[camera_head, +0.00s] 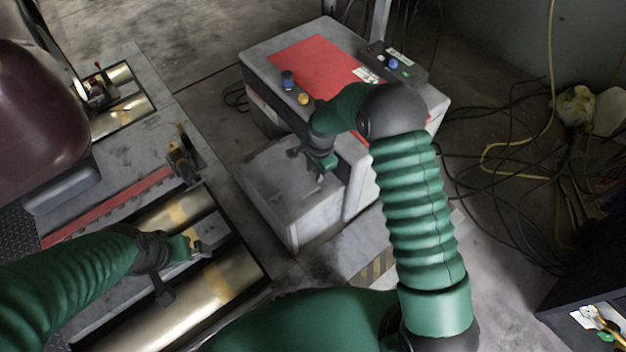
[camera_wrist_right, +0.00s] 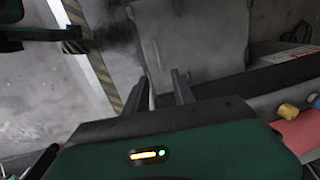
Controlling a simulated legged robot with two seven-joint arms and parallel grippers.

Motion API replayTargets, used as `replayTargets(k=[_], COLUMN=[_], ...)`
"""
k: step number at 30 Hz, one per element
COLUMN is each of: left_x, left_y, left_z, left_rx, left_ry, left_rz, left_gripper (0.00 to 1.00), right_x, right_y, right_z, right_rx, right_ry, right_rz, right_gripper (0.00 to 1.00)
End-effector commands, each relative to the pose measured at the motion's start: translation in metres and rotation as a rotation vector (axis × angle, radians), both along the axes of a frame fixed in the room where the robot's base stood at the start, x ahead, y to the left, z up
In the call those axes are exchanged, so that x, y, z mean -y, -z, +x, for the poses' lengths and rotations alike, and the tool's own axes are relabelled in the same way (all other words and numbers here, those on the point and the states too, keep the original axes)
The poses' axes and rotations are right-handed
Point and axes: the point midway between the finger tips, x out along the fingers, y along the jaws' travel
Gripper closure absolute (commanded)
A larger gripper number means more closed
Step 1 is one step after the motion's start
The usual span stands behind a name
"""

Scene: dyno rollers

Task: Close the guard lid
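A grey box with a flat top panel (camera_head: 285,170), which looks like the guard lid, sits low against the front of the red-topped cabinet (camera_head: 320,65). I cannot tell how far the lid is open. My right gripper (camera_head: 318,165) is over the panel's right part, near the cabinet front. In the right wrist view its two fingers (camera_wrist_right: 162,92) are apart with nothing between them, and a grey panel (camera_wrist_right: 190,40) shows beyond. Whether they touch it is unclear.
The cabinet carries a blue knob (camera_head: 288,80), a yellow knob (camera_head: 303,98) and a control box (camera_head: 395,62). Rollers (camera_head: 225,275) and a red strip (camera_head: 110,207) lie left, beside a maroon vehicle (camera_head: 40,110). Cables (camera_head: 510,170) clutter the floor at right.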

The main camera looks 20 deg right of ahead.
Motion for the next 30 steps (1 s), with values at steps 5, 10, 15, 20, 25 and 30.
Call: replayTargets(k=[5, 10, 15, 20, 25, 30], left_x=[0.0, 0.0, 0.0, 0.0, 0.0, 0.0], left_y=[-0.019, -0.022, -0.021, -0.021, -0.021, -0.022], left_z=[-0.001, -0.001, -0.001, -0.001, -0.001, -0.001], left_rx=[0.0, 0.0, 0.0, 0.0, 0.0, -0.001], left_ry=[0.0, 0.0, 0.0, 0.0, 0.0, 0.0], left_rz=[0.0, 0.0, 0.0, 0.0, 0.0, 0.0], left_gripper=[0.0, 0.0, 0.0, 0.0, 0.0, 0.0], right_x=[0.001, 0.002, 0.003, 0.003, 0.003, 0.008], right_y=[-0.044, -0.057, -0.057, -0.057, -0.062, -0.105], right_z=[-0.006, -0.008, -0.009, -0.008, -0.012, -0.056], right_rx=[0.001, -0.001, -0.001, -0.001, 0.003, 0.046], right_ry=[0.0, -0.001, -0.001, -0.001, -0.027, -0.353], right_rz=[-0.001, 0.0, 0.0, 0.0, -0.006, -0.074], right_gripper=[0.69, 0.69, 0.69, 0.69, 0.69, 0.69])
